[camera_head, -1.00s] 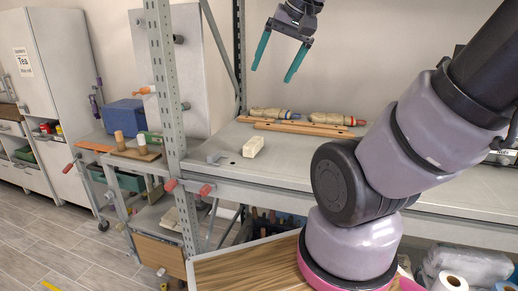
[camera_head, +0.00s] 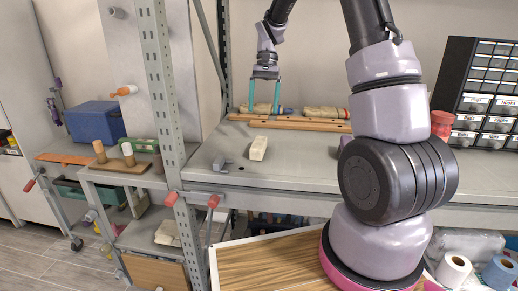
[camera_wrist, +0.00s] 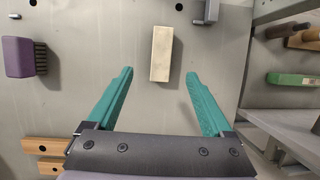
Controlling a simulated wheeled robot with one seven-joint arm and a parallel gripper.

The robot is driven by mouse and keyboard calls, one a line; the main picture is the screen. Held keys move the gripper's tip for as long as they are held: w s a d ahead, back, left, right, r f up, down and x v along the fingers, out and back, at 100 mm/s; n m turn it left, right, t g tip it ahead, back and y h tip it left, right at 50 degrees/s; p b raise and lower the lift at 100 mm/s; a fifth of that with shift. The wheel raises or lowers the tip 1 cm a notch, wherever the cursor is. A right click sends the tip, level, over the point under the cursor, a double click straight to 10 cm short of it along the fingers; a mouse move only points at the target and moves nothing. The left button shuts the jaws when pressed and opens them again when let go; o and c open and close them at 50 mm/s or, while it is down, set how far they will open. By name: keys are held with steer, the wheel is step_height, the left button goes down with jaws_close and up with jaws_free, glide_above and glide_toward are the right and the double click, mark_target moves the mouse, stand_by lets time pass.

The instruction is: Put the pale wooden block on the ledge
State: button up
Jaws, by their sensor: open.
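The pale wooden block (camera_head: 258,148) lies on the grey metal shelf (camera_head: 300,172), near the upright post. In the wrist view the block (camera_wrist: 161,53) lies just beyond my fingertips, roughly centred between their lines. My gripper (camera_head: 263,110) has teal fingers pointing down, above and behind the block in the head view. The fingers are open and empty, apart from the block; the gripper also shows in the wrist view (camera_wrist: 158,76). I cannot tell for certain which surface is the ledge.
Wooden rails (camera_head: 290,122) and wrapped rolls lie at the back of the shelf. A small grey clamp-like item (camera_head: 221,164) is left of the block. A perforated post (camera_head: 162,90) stands at left. Beyond it are a blue box (camera_head: 95,122) and a board with wooden pegs (camera_head: 124,163).

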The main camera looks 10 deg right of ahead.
mark_target(259, 142)
steer(key=shift+w+a+f+g, duration=0.1)
steer(key=shift+w+f+g, duration=0.15)
steer(key=shift+f, duration=0.35)
steer(key=shift+w+a+f+g, duration=0.1)
steer(key=shift+w+f+g, duration=0.1)
steer(key=shift+f, duration=0.4)
steer(key=x, duration=0.5)
steer(key=shift+a+f, duration=0.1)
steer(key=shift+f, duration=0.1)
steer(key=x, duration=0.5)
steer(key=shift+s, duration=0.15)
steer(key=shift+s+a+f, duration=0.1)
steer(key=shift+f, duration=0.1)
steer(key=shift+f, duration=0.2)
jaws_close()
